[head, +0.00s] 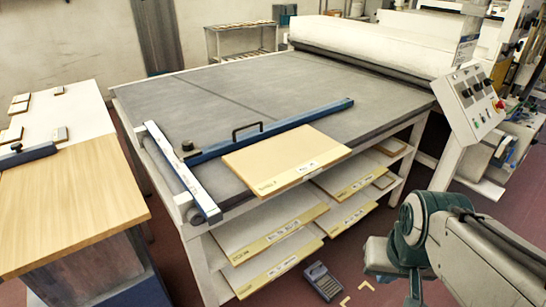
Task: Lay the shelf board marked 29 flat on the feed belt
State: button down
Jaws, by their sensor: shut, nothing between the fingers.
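A pale wooden shelf board (285,160) lies flat on the grey feed belt (210,105), at its near edge. Its front edge seems to reach the belt's edge or slightly past it. Its back edge lies close along a blue bar (270,130) with a black handle. Labels show on its front edge, but the number is too small to read. More labelled boards (265,235) lie on the shelves under the belt. My gripper (411,297) is low at the right, apart from the board, shut and empty; its fingertips are hard to make out.
A white roller housing (370,45) and a control panel (468,103) stand at the belt's far right. A blue-white rail (180,172) borders the belt's left end. A wooden table (70,200) stands left. A dark keypad-like object (321,281) is on the floor.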

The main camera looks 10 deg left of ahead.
aim_at(268, 166)
jog(key=u, duration=0.35)
jog(key=i, duration=0.9)
jog(key=z, duration=0.05)
